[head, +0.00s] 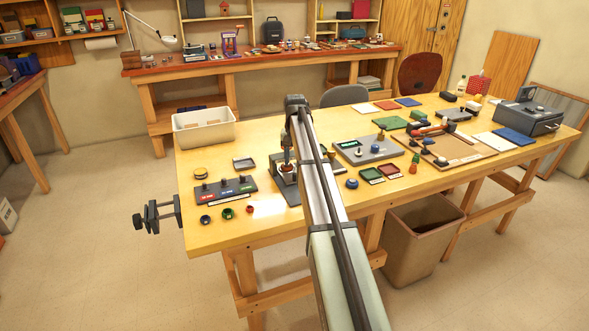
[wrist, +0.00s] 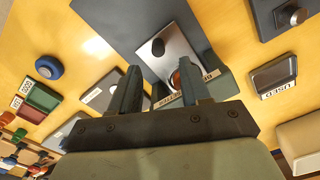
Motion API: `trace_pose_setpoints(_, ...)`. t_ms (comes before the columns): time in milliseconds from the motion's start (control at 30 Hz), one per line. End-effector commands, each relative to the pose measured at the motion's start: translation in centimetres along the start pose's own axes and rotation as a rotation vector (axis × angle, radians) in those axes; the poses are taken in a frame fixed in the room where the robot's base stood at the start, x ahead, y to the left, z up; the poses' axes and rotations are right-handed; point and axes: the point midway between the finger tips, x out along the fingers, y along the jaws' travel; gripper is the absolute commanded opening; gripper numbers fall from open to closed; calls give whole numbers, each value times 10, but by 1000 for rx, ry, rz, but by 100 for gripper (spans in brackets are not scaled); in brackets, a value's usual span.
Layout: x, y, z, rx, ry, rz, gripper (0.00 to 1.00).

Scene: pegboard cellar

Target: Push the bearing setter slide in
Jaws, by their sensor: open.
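The bearing setter, as I take it, is a dark grey base (wrist: 143,22) with a bright metal plate (wrist: 183,42) in the wrist view. A black knob (wrist: 157,47) stands on the plate. A grey-green block with a partly hidden label (wrist: 208,75) lies beyond my right finger, with a reddish round part beside it. The fingers point over the near end of the plate; contact cannot be told. In the head view the setter's base (head: 287,193) is partly hidden by my arm.
A panel with knobs (head: 222,191) and small cups stand left of the setter. A white bin (head: 204,127) is behind it. A grey unit with a green display (head: 367,150), a blue knob (head: 352,183) and two small trays (head: 388,171) stand to the right.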

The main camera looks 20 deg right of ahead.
Motion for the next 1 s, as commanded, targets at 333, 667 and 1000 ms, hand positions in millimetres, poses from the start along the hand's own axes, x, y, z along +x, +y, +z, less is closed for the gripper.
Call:
trace_pose_setpoints(333,-57,0,-1,0,2,-1,46)
trace_pose_setpoints(667,-71,0,0,0,0,0,46)
trace_pose_setpoints(1000,-71,0,0,0,0,0,46)
